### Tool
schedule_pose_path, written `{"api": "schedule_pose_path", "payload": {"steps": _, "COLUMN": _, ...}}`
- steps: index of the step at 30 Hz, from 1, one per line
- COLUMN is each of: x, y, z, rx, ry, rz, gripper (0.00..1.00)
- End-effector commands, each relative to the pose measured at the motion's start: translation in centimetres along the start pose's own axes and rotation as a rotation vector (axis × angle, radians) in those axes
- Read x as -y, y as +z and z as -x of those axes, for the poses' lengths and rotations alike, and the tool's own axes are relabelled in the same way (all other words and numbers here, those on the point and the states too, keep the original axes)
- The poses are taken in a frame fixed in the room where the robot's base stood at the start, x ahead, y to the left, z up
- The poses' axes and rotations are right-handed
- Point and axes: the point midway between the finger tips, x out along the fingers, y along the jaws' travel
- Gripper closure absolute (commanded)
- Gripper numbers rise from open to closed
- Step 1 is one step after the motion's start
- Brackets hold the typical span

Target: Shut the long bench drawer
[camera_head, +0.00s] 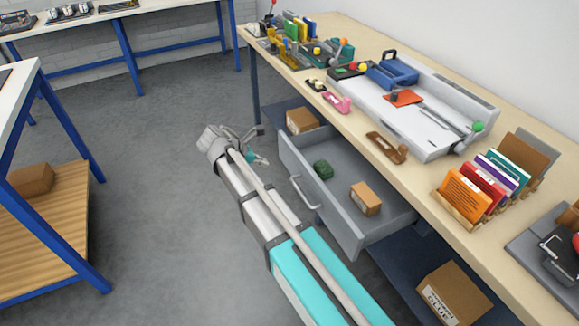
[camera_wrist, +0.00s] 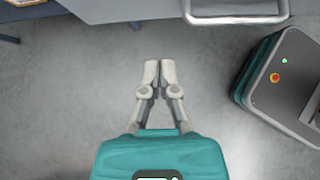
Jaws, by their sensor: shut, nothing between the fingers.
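The long bench drawer (camera_head: 347,221) is grey and stands pulled out from under the bench (camera_head: 330,104).
The bench top carries a paper trimmer (camera_head: 420,115), a tape dispenser (camera_head: 338,102) and a rack of coloured cards (camera_head: 477,187). Boxes (camera_head: 302,121) stand on the lower shelf. A blue-legged table (camera_head: 60,190) is at left. The floor between is clear.

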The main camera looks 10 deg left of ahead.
Motion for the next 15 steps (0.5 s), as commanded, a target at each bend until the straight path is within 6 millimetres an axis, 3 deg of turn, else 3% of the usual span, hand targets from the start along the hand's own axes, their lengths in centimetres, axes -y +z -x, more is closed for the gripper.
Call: {"api": "schedule_pose_path", "payload": {"steps": 15, "x": -0.14, "y": -0.95, "z": 0.80, "rx": 0.005, "ry": 0.014, "rz": 0.024, "gripper": 1.00}}
